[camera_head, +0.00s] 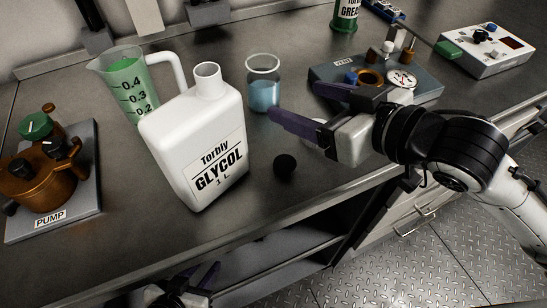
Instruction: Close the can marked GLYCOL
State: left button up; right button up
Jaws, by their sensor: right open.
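The white GLYCOL can (196,139) stands on the bench, slightly left of the middle. Its neck (208,71) is uncovered and its mouth is open. A small black round cap (285,165) lies on the bench to the right of the can, apart from it. My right gripper (293,99) is open and empty, above the bench to the right of the can and beyond the black cap. My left gripper (196,273) is low at the bottom edge, in front of the bench. Its purple fingers look apart with nothing between them; its lower part is cut off.
A measuring jug (127,82) with green liquid stands behind the can, and a beaker (263,90) of blue liquid to its right. The pump (40,180) is at left. A gauge block (425,88) lies behind my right arm. The front edge right of the can is clear.

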aim_at(197, 139)
jog(key=k, duration=1)
